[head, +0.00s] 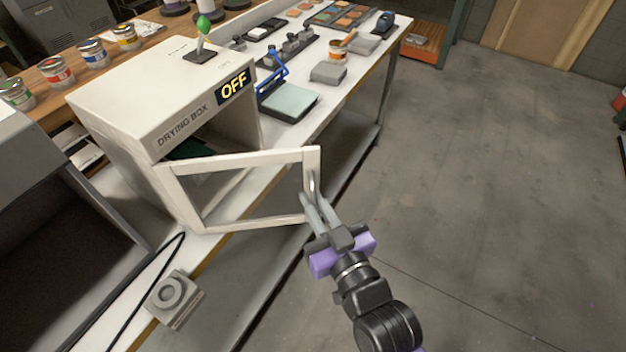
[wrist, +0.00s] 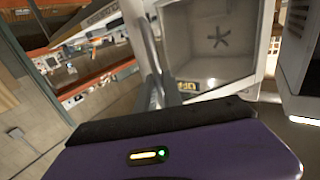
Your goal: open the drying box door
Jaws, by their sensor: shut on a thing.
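The drying box (head: 190,95) is a cream box on the bench, with its name and an OFF sign on its front edge. Its framed door (head: 240,222) with a clear pane is swung well out from the box, over the bench's front edge. A metal handle (head: 312,186) is on the door's free side. My gripper (head: 313,200) is shut on the handle.
A lever with a green knob (head: 203,24) stands on the box top. Paint cans (head: 92,53) line the shelf behind. A grey round-knobbed unit (head: 174,298) and a dark cable lie at the front left. The floor (head: 480,190) to the right is clear.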

